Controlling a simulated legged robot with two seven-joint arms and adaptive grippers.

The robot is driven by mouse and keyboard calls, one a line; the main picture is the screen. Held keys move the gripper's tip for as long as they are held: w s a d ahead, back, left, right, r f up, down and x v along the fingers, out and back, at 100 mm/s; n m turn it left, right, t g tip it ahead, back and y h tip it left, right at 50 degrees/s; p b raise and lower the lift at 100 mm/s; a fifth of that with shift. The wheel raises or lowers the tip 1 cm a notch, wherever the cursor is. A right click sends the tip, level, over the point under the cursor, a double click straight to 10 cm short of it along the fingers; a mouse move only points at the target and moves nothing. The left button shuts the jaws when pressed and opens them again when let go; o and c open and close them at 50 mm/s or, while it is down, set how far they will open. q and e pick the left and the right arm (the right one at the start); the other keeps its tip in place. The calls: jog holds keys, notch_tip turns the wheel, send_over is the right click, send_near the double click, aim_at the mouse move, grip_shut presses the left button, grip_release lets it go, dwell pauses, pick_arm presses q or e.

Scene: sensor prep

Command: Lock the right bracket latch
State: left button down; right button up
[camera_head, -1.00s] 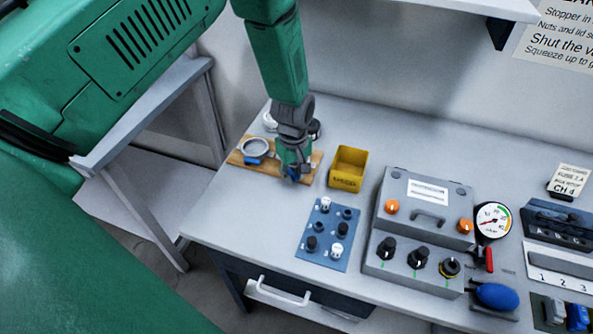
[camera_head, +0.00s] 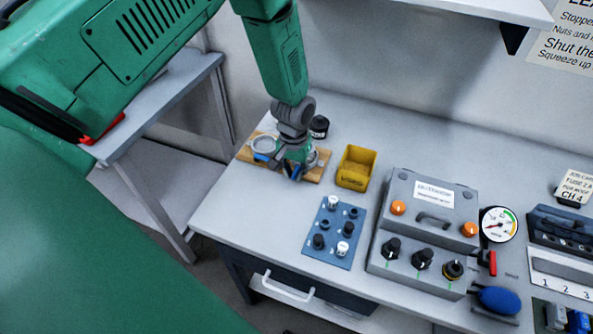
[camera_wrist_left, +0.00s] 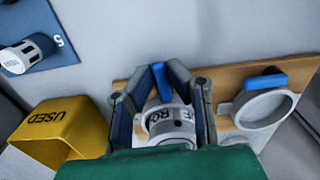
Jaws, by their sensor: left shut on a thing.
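A wooden board (camera_head: 246,155) on the bench carries two ring brackets with blue latches. The left bracket (camera_head: 265,143) shows its ring and blue latch (camera_head: 262,157) in the head view; it also appears at right in the wrist view (camera_wrist_left: 262,108). The right bracket (camera_head: 321,158) is mostly hidden behind my left gripper (camera_head: 297,174). In the wrist view a white lettered cylinder (camera_wrist_left: 172,127) sits between the fingers of my left gripper (camera_wrist_left: 160,72), which are shut on the right bracket's blue latch (camera_wrist_left: 161,82), pointing away from the cylinder. My right gripper is out of view.
A yellow "USED" box (camera_head: 356,167) stands right of the board. A blue plate with several knobs (camera_head: 333,232) lies in front of it. A grey control case (camera_head: 425,235) stands farther right. A dark round item (camera_head: 319,126) is behind the wrist.

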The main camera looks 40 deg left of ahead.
aim_at(294, 173)
pick_arm(q)
jog(key=shift+w+a+r+m, duration=0.1)
jog(key=shift+w+a+m, duration=0.1)
jog(key=shift+m, duration=0.1)
dwell(0.4)
jog(key=c, duration=1.8)
grip_release()
jog(key=shift+c, duration=0.2)
notch_tip(294, 173, up, 12)
